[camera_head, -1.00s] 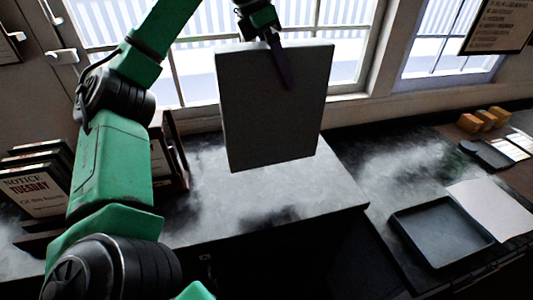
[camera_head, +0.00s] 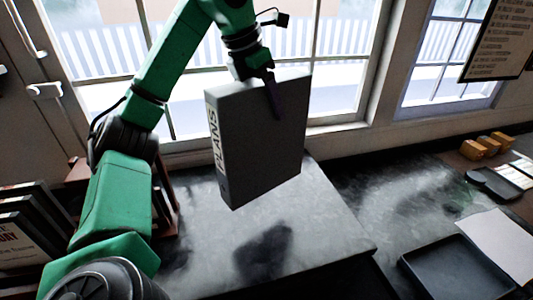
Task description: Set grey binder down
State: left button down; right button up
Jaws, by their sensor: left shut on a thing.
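The grey binder (camera_head: 262,140) hangs upright and slightly tilted in the head view, with a pale spine reading "PLANS" facing left. My left gripper (camera_head: 272,92) is shut on its top edge, one dark finger lying over the near cover. The binder is held above the grey worktop (camera_head: 320,235), apart from it, and a dark shadow shows on the surface below. The far finger is hidden behind the binder. My right gripper is not in view.
Dark upright books or signs (camera_head: 22,232) stand at the left. A wooden rack (camera_head: 165,205) is behind my left arm. A dark tray (camera_head: 458,268), white paper (camera_head: 495,243) and yellow blocks (camera_head: 480,149) are at the right. The worktop under the binder is clear.

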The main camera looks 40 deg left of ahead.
aim_at(267, 152)
pick_arm(q)
notch_tip(267, 152, down, 13)
jog(key=b, duration=0.3)
jog(key=shift+a+r, duration=0.1)
jog(key=shift+r, duration=0.05)
jog(key=shift+c, duration=1.9)
grip_release()
jog(key=shift+f, duration=0.2)
jog(key=o, duration=0.4)
jog(key=shift+r, duration=0.1)
